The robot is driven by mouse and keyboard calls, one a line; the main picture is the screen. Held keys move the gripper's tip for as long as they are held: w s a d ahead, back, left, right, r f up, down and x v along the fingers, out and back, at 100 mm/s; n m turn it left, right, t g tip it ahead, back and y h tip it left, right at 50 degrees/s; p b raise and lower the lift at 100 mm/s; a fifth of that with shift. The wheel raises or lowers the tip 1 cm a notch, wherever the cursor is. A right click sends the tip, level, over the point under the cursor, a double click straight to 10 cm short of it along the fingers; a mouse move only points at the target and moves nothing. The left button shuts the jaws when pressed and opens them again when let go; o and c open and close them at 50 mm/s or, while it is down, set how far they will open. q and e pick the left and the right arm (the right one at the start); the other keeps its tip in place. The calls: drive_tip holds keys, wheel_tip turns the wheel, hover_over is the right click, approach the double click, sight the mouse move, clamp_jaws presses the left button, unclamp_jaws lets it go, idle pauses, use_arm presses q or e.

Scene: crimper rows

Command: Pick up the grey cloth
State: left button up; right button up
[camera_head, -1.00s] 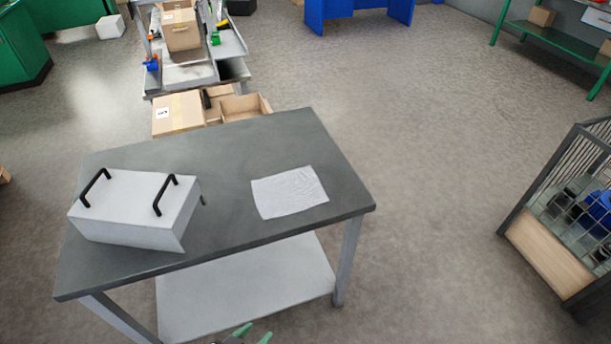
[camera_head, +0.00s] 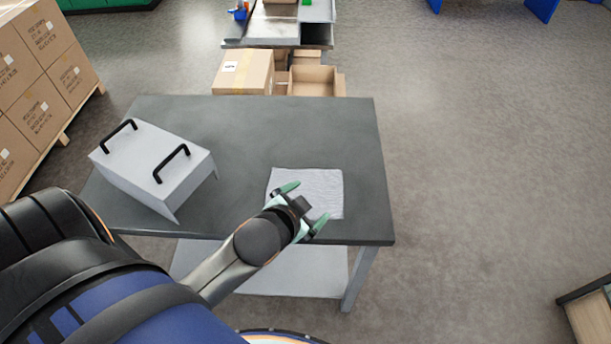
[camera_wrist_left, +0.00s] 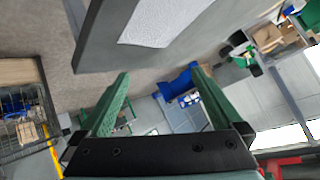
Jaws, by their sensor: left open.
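The grey cloth (camera_head: 322,184) lies flat on the right part of the dark grey table (camera_head: 250,120). It also shows near the top of the left wrist view (camera_wrist_left: 165,20), on the tabletop. My left gripper (camera_head: 305,206) is open and empty. In the head view it overlaps the cloth's near left part, and its fingers hide some of the cloth. In the left wrist view the left gripper's green fingers (camera_wrist_left: 160,90) stand apart with nothing between them, and the cloth lies beyond them. I cannot tell the exact height above the cloth. My right gripper is not in view.
A light grey box with two black handles (camera_head: 150,170) stands on the table, left of the cloth. Cardboard boxes (camera_head: 245,72) sit behind the table. Stacked cartons (camera_head: 40,85) are at the far left. The tabletop behind the cloth is clear.

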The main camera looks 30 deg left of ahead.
use_arm(q)
drive_tip(key=w+d+r+m+t+h, duration=0.25)
drive_tip(key=w+r+m+t, duration=0.2)
drive_tip(key=r, duration=0.35)
drive_tip(key=w+d+r+m+t+h, duration=0.2)
drive_tip(key=w+d+r+m+t, duration=0.3)
drive_tip(key=r, duration=0.3)
drive_tip(key=w+d+r+m+g+h, duration=0.25)
drive_tip(key=d+m+h, duration=0.35)
drive_tip(key=m+h, duration=0.3)
drive_tip(key=m+g+y, duration=1.2)
drive_tip(key=m+g, duration=0.5)
drive_tip(key=m, duration=0.1)
hover_over(305, 193)
wheel_tip(305, 193, down, 20)
drive_tip(key=shift+n, duration=0.25)
wheel_tip(305, 193, down, 9)
drive_tip(key=b, duration=0.5)
drive_tip(key=shift+b, duration=0.4)
